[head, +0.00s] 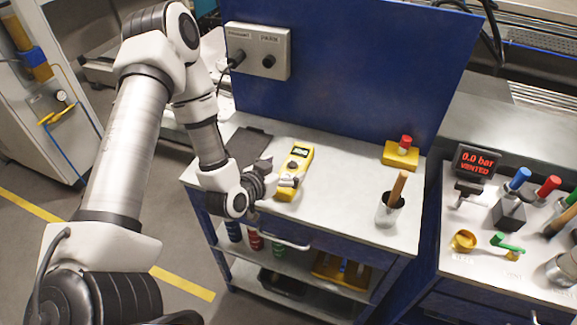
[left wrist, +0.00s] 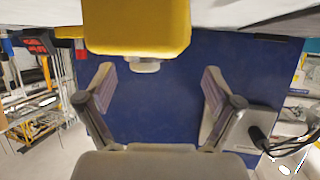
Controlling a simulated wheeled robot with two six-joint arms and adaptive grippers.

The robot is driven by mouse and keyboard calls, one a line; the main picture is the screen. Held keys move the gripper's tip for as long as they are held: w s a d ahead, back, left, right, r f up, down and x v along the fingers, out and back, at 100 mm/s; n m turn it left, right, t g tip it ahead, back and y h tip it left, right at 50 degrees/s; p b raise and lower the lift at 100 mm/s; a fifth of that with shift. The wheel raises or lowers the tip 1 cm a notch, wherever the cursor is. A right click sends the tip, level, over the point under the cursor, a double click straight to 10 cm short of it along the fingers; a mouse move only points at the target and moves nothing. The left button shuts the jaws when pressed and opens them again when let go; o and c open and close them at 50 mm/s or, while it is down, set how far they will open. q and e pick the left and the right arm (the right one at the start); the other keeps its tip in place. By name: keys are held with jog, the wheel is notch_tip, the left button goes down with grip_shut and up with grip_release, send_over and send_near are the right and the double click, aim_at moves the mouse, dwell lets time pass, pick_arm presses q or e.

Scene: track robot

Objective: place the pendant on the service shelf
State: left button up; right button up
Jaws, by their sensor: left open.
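The pendant (head: 295,172), a yellow handheld device with a small dark screen, lies on the light top of the blue workbench (head: 340,195). My left gripper (head: 287,181) is right at its near end, with its jaws open. In the left wrist view the yellow pendant (left wrist: 138,25) fills the top middle, just beyond the two spread fingers. The fingers do not visibly grip it; contact is unclear. I cannot tell which surface is the service shelf; a lower shelf (head: 240,268) shows under the top. My right gripper is not in view.
A dark flat mat (head: 248,145) lies left of the pendant. A cup with a wooden handle (head: 389,213) and a yellow block with a red cap (head: 402,154) stand to the right. A blue back panel (head: 350,75) carries a grey box (head: 257,50). The lower shelf holds several items.

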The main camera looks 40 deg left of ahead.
pick_arm(q)
jog(key=p+v, duration=0.1)
jog(key=v, duration=0.4)
jog(key=shift+s+r+p, duration=0.15)
jog(key=shift+r+p, duration=0.2)
jog(key=shift+r, duration=0.1)
jog(key=s+d+f+g+p, duration=0.2)
jog(key=s+d+f+g, duration=0.2)
jog(key=s, duration=0.6)
jog(key=s+d+f+g+p, duration=0.2)
jog(key=s+d+f+g, duration=0.2)
jog(key=s+f+g, duration=0.5)
jog(key=shift+s+d+f+g, duration=0.3)
jog(key=shift+s+d+f, duration=0.1)
jog(key=shift+s+f, duration=0.6)
jog(key=shift+d+r, duration=0.15)
